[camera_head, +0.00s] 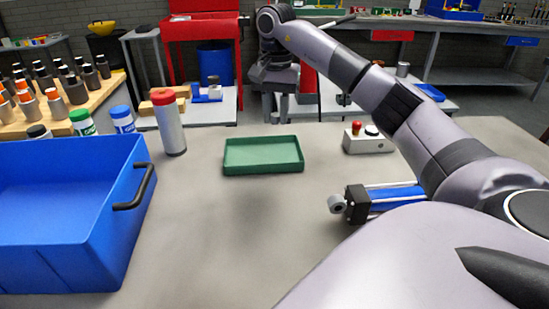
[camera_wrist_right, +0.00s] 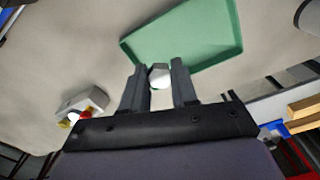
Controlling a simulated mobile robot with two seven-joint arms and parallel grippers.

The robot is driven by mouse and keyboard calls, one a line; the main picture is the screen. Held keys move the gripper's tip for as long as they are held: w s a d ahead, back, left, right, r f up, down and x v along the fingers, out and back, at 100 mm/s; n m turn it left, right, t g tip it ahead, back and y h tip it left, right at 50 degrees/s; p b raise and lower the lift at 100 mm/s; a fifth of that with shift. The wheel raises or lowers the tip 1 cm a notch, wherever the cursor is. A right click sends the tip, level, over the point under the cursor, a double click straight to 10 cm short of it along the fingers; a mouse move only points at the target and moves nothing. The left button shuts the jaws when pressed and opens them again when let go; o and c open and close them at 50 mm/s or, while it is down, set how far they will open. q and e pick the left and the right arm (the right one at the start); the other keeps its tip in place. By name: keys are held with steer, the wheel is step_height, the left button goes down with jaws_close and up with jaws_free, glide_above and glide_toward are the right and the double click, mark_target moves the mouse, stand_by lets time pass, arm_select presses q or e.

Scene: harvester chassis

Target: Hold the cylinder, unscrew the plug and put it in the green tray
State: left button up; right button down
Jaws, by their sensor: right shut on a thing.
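The blue cylinder (camera_head: 396,196) with a black end block lies on the table at the right in the head view, partly hidden by my arm. My right gripper (camera_head: 278,117) points down, high beyond the green tray (camera_head: 263,170) in the head view. In the right wrist view, the right gripper (camera_wrist_right: 159,82) is shut on the plug (camera_wrist_right: 159,76), a small pale hexagonal piece between its fingertips. The green tray (camera_wrist_right: 185,38) looks empty and appears just past the fingertips there. My left gripper is not in view.
A blue bin (camera_head: 70,215) stands at the left, with a red-capped canister (camera_head: 169,122) beyond it. A grey control box (camera_head: 368,142) with a red button is right of the tray. The table in front of the tray is clear.

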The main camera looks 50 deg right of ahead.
step_height(320, 180, down, 6)
steer(key=shift+f, duration=0.1)
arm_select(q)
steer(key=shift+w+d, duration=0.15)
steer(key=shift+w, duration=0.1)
arm_select(e)
steer(key=shift+f, duration=2.6)
steer(key=c, duration=0.9)
jaws_free()
steer(key=shift+f, duration=0.15)
steer(key=shift+o, duration=0.2)
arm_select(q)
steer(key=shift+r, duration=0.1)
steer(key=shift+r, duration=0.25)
arm_select(e)
step_height(320, 180, up, 12)
steer(key=shift+r, duration=0.2)
